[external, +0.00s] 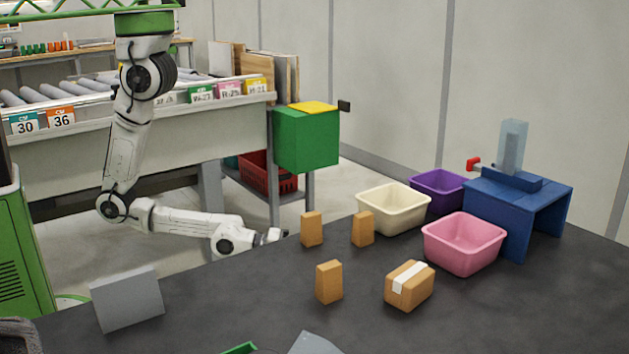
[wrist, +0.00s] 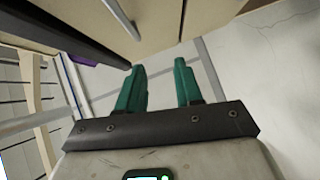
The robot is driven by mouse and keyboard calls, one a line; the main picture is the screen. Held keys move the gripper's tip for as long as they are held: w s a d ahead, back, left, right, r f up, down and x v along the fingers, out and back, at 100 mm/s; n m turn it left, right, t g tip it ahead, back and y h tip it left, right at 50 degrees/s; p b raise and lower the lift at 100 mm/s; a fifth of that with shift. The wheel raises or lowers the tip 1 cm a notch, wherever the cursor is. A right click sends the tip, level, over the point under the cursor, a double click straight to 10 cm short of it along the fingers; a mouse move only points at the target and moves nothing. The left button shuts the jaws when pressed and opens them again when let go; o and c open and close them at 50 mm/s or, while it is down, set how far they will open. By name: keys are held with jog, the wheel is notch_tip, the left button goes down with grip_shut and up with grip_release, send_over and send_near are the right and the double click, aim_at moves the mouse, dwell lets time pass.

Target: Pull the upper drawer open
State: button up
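In the wrist view a pale wooden drawer front (wrist: 150,30) fills the top, with a slim metal bar handle (wrist: 121,16) on it. A dark seam splits the pale panels; I cannot tell which is the upper drawer. My gripper (wrist: 159,67) has its two teal fingers apart with nothing between them. The fingertips are just short of the panels in the picture, below and right of the handle, apart from it. In the external view my gripper (external: 274,236) is low at the far edge of the dark table; the drawers are hidden there.
The dark table (external: 230,300) carries several cardboard boxes (external: 409,286), a cream bin (external: 393,208), a pink bin (external: 463,243), a purple bin (external: 437,190) and a blue stand (external: 520,200). A grey panel (external: 127,299) stands near the left. A roller conveyor (external: 60,92) is behind my arm.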

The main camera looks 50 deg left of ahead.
jog(key=s+d+n+t+h+b, duration=0.1)
jog(key=s+d+n+h+b, duration=0.1)
jog(key=s+d+h, duration=0.15)
jog(key=x, duration=0.9)
jog(key=shift+w+r, duration=0.35)
jog(key=shift+w, duration=0.2)
jog(key=shift+c, duration=0.2)
jog(key=shift+a, duration=0.1)
grip_shut()
